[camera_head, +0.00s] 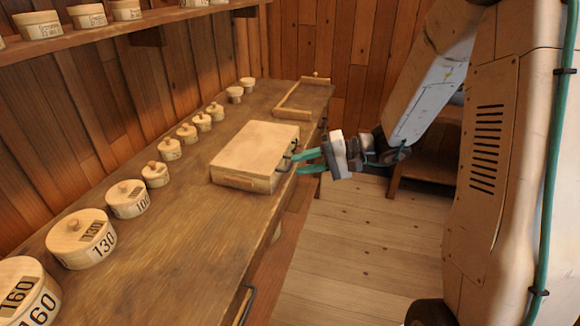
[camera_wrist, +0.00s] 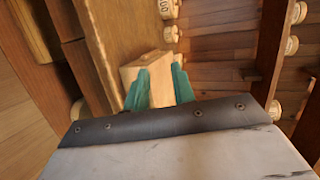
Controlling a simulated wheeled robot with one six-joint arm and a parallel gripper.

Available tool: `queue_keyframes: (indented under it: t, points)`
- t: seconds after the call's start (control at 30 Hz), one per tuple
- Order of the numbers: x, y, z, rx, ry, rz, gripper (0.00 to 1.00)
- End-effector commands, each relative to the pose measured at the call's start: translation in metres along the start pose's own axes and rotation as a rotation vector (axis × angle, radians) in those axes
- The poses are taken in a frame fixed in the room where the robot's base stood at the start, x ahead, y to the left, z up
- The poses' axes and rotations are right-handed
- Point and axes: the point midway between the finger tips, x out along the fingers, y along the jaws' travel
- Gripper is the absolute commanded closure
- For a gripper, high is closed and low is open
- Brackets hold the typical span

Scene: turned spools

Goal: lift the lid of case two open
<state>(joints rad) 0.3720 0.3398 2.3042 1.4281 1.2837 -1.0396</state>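A flat pale wooden case (camera_head: 256,150) lies closed on the workbench in the head view, with a dark handle (camera_head: 289,156) on its right side. No number on it can be read, so I cannot tell whether it is case two. My gripper (camera_head: 304,162) has teal fingers spread apart, its tips close to the handle side of the case. I cannot tell whether they touch it. In the wrist view the open fingers (camera_wrist: 160,88) stand in front of a pale wooden block shape, likely the case (camera_wrist: 146,66), partly hidden by them.
Round lidded boxes, including one marked 130 (camera_head: 82,240) and one marked 160 (camera_head: 28,292), line the wall side of the bench (camera_head: 185,235). A wooden frame or tray (camera_head: 290,113) lies beyond the case. A shelf with more round boxes hangs above.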

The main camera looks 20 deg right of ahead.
Motion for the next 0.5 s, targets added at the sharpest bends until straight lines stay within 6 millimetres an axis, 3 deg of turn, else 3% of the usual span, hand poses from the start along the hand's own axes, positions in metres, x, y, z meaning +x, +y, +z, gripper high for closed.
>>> queue_keyframes:
  t: [0.03, 0.1, 0.2, 0.37, 0.5]
  points:
    - [-0.002, 0.018, -0.018, 0.024, 0.057, -0.03, 0.75]
    - [-0.004, 0.034, -0.037, 0.036, 0.127, -0.062, 0.75]
    - [-0.008, 0.052, -0.057, 0.046, 0.201, -0.087, 0.75]
    - [-0.007, 0.064, -0.069, 0.049, 0.249, -0.1, 0.75]
    - [0.011, 0.062, -0.074, 0.048, 0.25, -0.1, 0.75]
